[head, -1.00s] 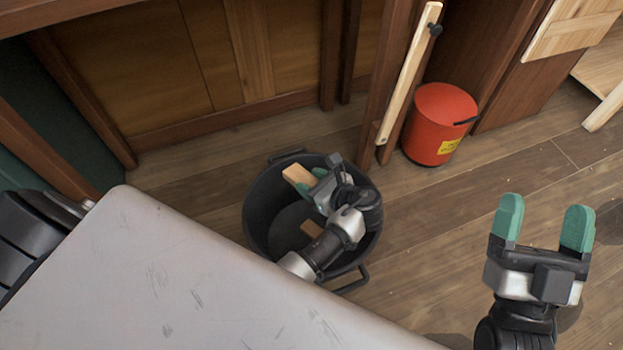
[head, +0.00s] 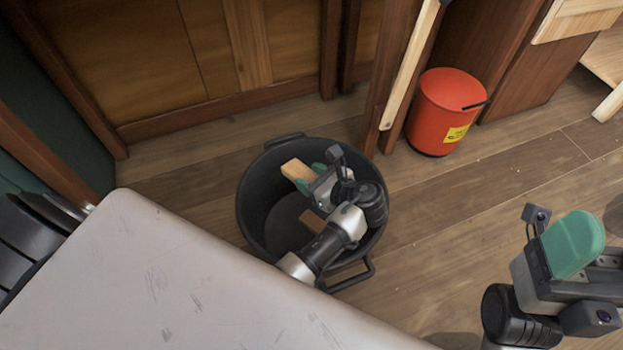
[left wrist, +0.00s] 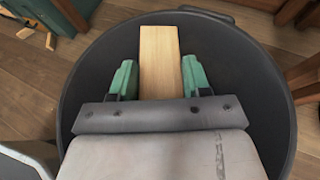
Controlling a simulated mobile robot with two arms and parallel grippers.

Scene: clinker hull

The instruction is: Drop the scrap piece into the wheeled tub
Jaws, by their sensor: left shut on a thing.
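The scrap piece (head: 297,170), a light wooden block, is held between the green fingertips of my left gripper (head: 311,179). In the left wrist view the scrap piece (left wrist: 160,62) sticks out forward between both fingers (left wrist: 160,80). The black wheeled tub (head: 256,205) stands on the floor beyond the grey surface. The held piece is over the tub's opening, but I cannot tell its exact height. The tub's dark wall (left wrist: 90,80) surrounds the piece in the wrist view. My right gripper (head: 575,245) is at the lower right, turned so that only one green finger shows clearly.
Another wooden piece (head: 313,221) shows inside the tub, partly behind my left arm. A red bucket (head: 432,122) stands on the floor to the right, by a wooden post. A pale grey surface (head: 180,275) fills the lower left. Floor between bucket and right gripper is clear.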

